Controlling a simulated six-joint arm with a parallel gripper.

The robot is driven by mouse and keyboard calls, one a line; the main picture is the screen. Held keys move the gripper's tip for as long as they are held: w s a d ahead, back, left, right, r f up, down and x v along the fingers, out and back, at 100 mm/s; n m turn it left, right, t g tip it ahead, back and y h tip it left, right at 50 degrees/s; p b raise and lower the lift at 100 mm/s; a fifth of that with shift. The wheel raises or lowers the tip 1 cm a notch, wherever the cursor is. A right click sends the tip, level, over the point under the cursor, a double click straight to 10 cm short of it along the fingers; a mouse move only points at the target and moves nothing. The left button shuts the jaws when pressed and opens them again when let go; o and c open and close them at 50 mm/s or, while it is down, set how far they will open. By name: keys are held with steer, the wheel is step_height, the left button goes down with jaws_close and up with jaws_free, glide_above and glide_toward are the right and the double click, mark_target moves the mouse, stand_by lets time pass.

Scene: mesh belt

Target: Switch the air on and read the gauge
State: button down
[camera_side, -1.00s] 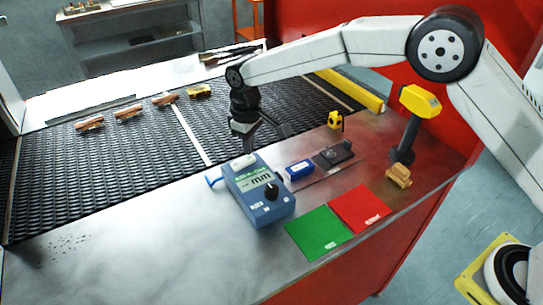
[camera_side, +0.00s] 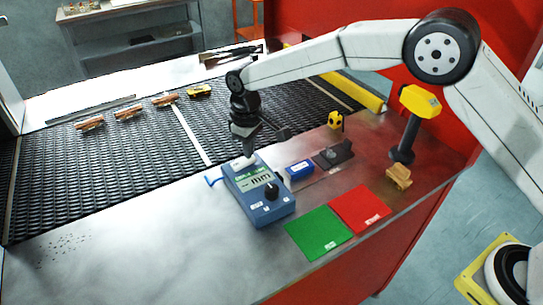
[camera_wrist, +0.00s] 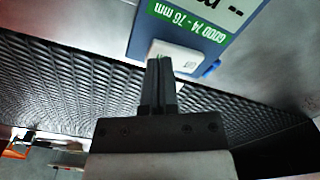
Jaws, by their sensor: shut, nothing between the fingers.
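A blue gauge box (camera_side: 262,207) sits on the metal bench, with a black knob (camera_side: 271,192) and a display (camera_side: 261,179) showing dashes and "mm". A green label (camera_wrist: 187,22) on it reads "GOOD 74 - 76 mm" in the wrist view. A white pad (camera_wrist: 174,52) is at the box's belt-side end, with a small blue lever (camera_side: 213,181) beside the box. My gripper (camera_side: 248,157) points down at the white pad, fingers together and empty. Its fingertips (camera_wrist: 160,60) overlap the pad in the wrist view; I cannot tell whether they touch it.
A blue block (camera_side: 299,170), a dark fixture (camera_side: 334,154) and a yellow-headed post (camera_side: 404,135) stand to the right. Green (camera_side: 319,232) and red (camera_side: 360,208) mats lie in front. Several copper-coloured parts lie on the mesh belt (camera_side: 120,165). The bench's left front is clear.

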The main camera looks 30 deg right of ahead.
steer(key=shift+f, duration=0.45)
stand_by(0.5)
steer(key=shift+r, duration=3.5)
steer(key=shift+d, duration=0.2)
steer(key=s+d+f+m+t, duration=0.1)
steer(key=s+d+m, duration=0.2)
steer(key=s+d, duration=0.8)
steer(key=s+d+f+m+t, duration=0.1)
steer(key=s+d+f+m, duration=0.2)
steer(key=s+d, duration=0.8)
steer(key=s, duration=0.3)
steer(key=shift+f+t, duration=0.3)
